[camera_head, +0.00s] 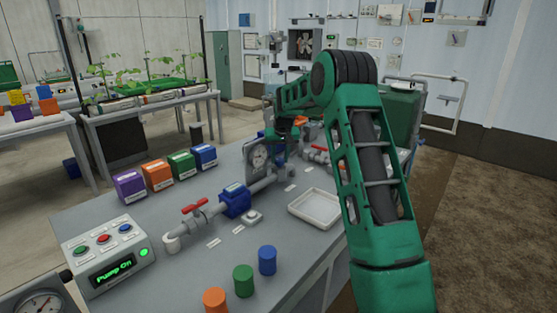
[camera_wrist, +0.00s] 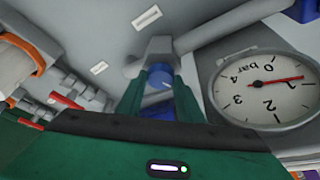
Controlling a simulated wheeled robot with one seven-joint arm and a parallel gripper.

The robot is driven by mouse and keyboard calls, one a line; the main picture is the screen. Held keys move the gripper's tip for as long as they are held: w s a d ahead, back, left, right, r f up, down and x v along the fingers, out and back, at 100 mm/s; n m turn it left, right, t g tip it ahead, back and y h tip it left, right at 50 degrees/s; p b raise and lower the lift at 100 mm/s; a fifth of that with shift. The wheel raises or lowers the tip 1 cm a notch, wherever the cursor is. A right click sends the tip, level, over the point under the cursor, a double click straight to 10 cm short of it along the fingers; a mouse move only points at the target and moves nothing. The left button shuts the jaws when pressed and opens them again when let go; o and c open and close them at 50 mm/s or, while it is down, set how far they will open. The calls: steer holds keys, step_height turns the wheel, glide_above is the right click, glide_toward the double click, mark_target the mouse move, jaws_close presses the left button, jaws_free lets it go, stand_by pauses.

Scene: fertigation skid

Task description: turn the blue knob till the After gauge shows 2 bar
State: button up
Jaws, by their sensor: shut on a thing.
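The blue knob (camera_wrist: 158,78) sits between the green fingers of my gripper (camera_wrist: 160,88) in the wrist view, and the gripper is shut on it. The knob is on a grey fitting in the pipe. In the head view a gauge (camera_head: 258,158) stands behind the pipe, and my arm hides the knob.
A red-handled valve (camera_head: 195,207) and a blue pipe body (camera_head: 235,201) lie along the pipe. A white tray (camera_head: 316,207) sits on the bench. A control box (camera_head: 108,255) reads "Pump On". Several coloured boxes (camera_head: 158,176) stand behind the pipe.

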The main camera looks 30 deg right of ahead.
steer(key=n+y, duration=0.1)
steer(key=n, duration=0.3)
steer(key=shift+d+n+y, duration=0.2)
steer(key=shift+n+y, duration=0.1)
steer(key=shift+y, duration=0.1)
steer(key=n, duration=0.2)
steer(key=n+y, duration=0.1)
steer(key=n, duration=0.1)
steer(key=shift+d+n+y, duration=0.15)
steer(key=shift+n+y, duration=0.15)
steer(key=n+y, duration=0.1)
steer(key=n, duration=0.2)
steer(key=n+g+y, duration=0.1)
steer(key=n, duration=0.1)
steer(key=shift+w+d+n, duration=0.2)
steer(key=shift+n, duration=0.2)
steer(key=shift+w+d+r+n+g, duration=0.1)
steer(key=shift+n+g, duration=0.2)
steer(key=shift+n, duration=0.25)
steer(key=shift+r+n+g, duration=0.1)
steer(key=shift+n+g, duration=0.2)
steer(key=shift+n, duration=0.25)
steer(key=o, duration=0.7)
steer(key=shift+o, duration=0.3)
steer(key=shift+f, duration=0.15)
